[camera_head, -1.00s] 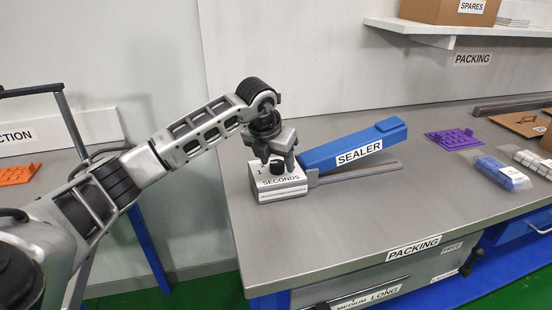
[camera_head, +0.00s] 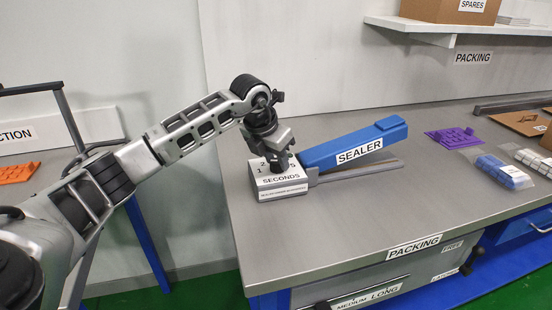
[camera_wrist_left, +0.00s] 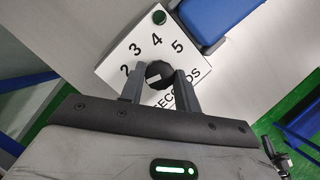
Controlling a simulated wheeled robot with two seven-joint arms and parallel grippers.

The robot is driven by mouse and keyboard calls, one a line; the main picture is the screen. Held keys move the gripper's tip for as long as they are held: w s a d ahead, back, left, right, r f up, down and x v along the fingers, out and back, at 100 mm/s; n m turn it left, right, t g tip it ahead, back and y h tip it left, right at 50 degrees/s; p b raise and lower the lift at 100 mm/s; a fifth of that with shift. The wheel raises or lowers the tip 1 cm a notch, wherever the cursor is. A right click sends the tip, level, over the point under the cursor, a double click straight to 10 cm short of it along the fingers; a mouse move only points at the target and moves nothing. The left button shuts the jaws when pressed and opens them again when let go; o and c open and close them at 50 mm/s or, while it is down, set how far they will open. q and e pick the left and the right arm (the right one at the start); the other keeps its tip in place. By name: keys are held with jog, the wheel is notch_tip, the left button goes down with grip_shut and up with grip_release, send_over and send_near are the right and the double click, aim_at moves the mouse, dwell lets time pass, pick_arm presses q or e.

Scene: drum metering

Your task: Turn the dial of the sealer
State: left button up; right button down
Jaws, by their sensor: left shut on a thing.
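The sealer has a white box (camera_head: 283,190) marked SECONDS and a long blue arm (camera_head: 330,154) labelled SEALER, raised at a slant. It stands on the steel packing bench. Its black dial (camera_wrist_left: 157,72) sits on the box's top face, with numbers 2 to 5 around it in the left wrist view. My left gripper (camera_head: 279,166) reaches down onto the dial from above. In the left wrist view its two fingers (camera_wrist_left: 159,86) are on either side of the dial, shut on it. The fingers cover part of the SECONDS label. My right gripper is not in view.
The packing bench (camera_head: 330,232) is clear in front of the sealer. A purple tray (camera_head: 452,138) and bagged blue and white items (camera_head: 502,171) lie to the right. A shelf (camera_head: 450,27) with a SPARES box (camera_head: 450,10) hangs above.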

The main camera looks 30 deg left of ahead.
pick_arm(q)
jog(key=m, duration=0.1)
jog(key=m+h, duration=0.1)
jog(key=m, duration=0.1)
jog(key=shift+a+r+m, duration=0.1)
jog(key=shift+a+m, duration=0.05)
jog(key=shift+m, duration=0.15)
jog(key=m+g+h, duration=0.1)
jog(key=m, duration=0.2)
jog(key=shift+w+m+h, duration=0.1)
jog(key=shift+m+h, duration=0.2)
jog(key=m+g+h, duration=0.1)
jog(key=m, duration=0.2)
jog(key=shift+w+a+m, duration=0.1)
jog(key=shift+m, duration=0.2)
jog(key=shift+m+g, duration=0.6)
jog(key=shift+m, duration=0.8)
jog(key=o, duration=1)
